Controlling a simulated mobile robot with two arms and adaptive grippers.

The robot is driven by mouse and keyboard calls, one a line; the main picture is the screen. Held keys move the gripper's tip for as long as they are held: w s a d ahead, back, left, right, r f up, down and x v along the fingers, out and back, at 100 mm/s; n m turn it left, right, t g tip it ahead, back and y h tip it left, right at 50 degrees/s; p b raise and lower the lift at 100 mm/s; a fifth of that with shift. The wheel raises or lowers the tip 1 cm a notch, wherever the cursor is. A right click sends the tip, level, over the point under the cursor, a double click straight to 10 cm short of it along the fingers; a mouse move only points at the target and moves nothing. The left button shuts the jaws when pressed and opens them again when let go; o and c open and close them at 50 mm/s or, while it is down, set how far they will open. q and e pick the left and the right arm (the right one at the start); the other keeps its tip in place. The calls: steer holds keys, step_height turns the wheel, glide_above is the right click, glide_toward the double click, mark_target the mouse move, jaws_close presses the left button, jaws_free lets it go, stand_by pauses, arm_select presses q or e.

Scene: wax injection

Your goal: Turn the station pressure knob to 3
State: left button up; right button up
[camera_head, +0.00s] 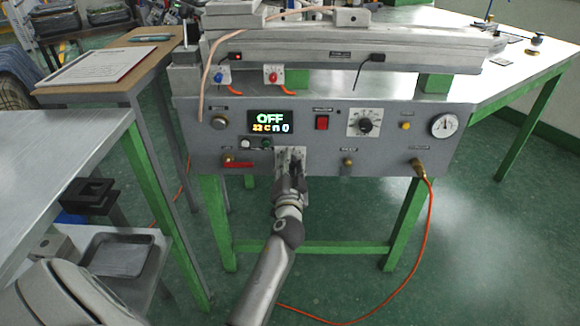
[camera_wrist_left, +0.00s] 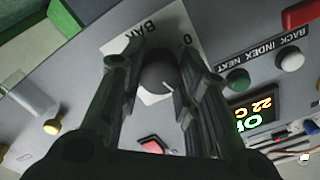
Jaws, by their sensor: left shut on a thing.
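My left gripper (camera_head: 289,178) reaches the lower middle of the grey station panel (camera_head: 390,150). In the left wrist view its fingers (camera_wrist_left: 158,80) are closed on both sides of a dark round knob (camera_wrist_left: 157,74) with a light pointer line. In the head view the gripper hides this knob. Another dark knob (camera_head: 365,126) stands on a white dial plate to the right, untouched. A round gauge (camera_head: 444,125) is at the panel's right end. My right gripper is out of view.
The lit display (camera_head: 271,122) reads OFF with smaller characters below. A white button (camera_head: 246,143), a green button (camera_head: 266,144) and a red switch (camera_head: 322,122) are near the gripper. An orange hose (camera_head: 428,220) hangs at right. A grey table (camera_head: 60,170) stands at left.

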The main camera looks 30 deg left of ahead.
mark_target(290, 130)
arm_select(q)
steer(key=o, duration=1)
steer(key=shift+o, duration=0.2)
steer(key=shift+r, duration=0.1)
step_height(290, 130, up, 10)
steer(key=shift+f, duration=0.1)
